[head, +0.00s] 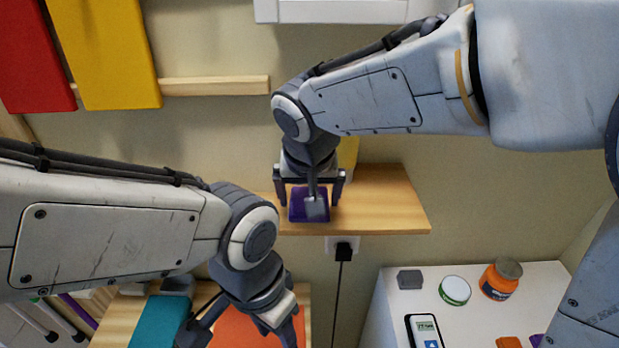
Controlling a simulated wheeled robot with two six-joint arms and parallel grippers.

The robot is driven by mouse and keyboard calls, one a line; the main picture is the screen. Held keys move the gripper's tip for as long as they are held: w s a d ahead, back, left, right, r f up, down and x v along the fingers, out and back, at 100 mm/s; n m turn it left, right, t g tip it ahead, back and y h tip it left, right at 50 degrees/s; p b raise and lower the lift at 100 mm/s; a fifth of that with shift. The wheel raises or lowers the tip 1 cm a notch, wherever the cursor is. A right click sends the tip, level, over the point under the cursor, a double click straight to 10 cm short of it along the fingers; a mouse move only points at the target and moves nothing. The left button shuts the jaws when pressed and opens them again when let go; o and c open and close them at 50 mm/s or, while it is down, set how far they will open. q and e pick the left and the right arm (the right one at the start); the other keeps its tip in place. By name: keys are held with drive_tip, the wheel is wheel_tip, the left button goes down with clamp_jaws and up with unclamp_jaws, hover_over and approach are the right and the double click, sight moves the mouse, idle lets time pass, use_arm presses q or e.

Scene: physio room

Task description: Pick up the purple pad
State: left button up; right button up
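The purple pad (296,207) is at a wooden wall shelf (393,205) in the middle of the head view. A grey piece covers part of it, and I cannot tell whether that belongs to the pad or to my gripper. My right gripper (310,190) reaches down at the pad, with one finger on its left and one on its right. The fingers look spread, and I cannot see clear contact. My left gripper (243,332) is low in the view, fingers apart and empty, above an orange flat thing (232,327).
A white table (395,310) at lower right holds a grey block (409,279), a green-rimmed tin (454,290), an orange jar (501,279) and a phone-like device (425,331). A black plug (343,251) with a cord sits below the shelf. A teal block (158,322) is at lower left.

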drive_tip(key=shift+f, duration=0.2)
drive_tip(key=c, duration=1)
drive_tip(key=shift+r, duration=0.1)
drive_tip(key=shift+c, duration=0.2)
